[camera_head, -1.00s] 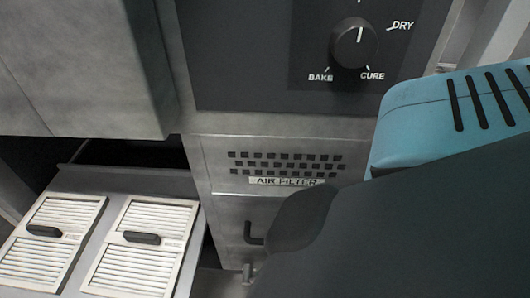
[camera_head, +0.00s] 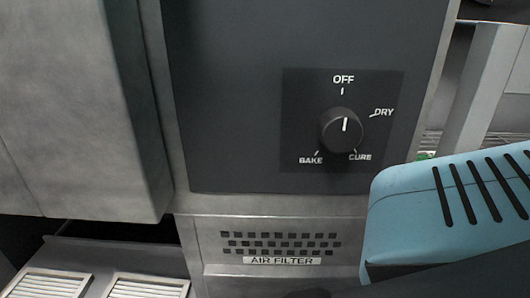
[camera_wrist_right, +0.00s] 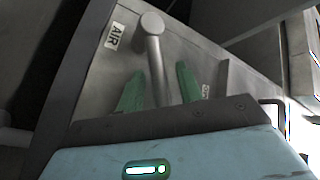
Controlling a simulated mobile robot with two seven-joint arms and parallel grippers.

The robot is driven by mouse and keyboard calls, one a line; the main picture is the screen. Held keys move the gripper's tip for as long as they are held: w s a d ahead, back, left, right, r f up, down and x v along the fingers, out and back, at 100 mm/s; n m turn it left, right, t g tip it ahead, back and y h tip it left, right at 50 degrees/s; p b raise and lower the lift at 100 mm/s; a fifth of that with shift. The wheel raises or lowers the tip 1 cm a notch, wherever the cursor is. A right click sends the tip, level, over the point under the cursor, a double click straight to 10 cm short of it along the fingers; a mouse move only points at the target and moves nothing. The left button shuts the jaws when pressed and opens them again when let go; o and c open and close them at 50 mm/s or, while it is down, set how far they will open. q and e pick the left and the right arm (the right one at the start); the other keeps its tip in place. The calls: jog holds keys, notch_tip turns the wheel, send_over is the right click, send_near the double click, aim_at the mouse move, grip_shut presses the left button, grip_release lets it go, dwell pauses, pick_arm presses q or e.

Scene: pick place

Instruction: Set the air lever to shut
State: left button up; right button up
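The air lever (camera_wrist_right: 153,55) is a grey metal bar with a rounded end, in the right wrist view. It stands out in front of a metal panel with an "AIR" label (camera_wrist_right: 115,36) beside it. My right gripper (camera_wrist_right: 160,84) is open, with one green finger on each side of the lever. The lever runs between the fingers; whether either touches it I cannot tell. A second small label (camera_wrist_right: 206,91) by the right finger is too small to read. The lever does not show in the head view. My left gripper is in neither view.
In the head view, a black dial (camera_head: 341,130) on a dark panel points near OFF, with DRY, CURE and BAKE marks. Below is an "AIR FILTER" vent panel (camera_head: 215,250). A drawer with white slatted filters (camera_head: 147,288) stands open at lower left. My blue arm fills the lower right.

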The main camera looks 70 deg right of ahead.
jog(key=r+p+v, duration=0.1)
jog(key=v, duration=0.6)
jog(key=shift+s+f, duration=0.4)
jog(key=shift+f, duration=0.1)
jog(key=shift+a, duration=0.15)
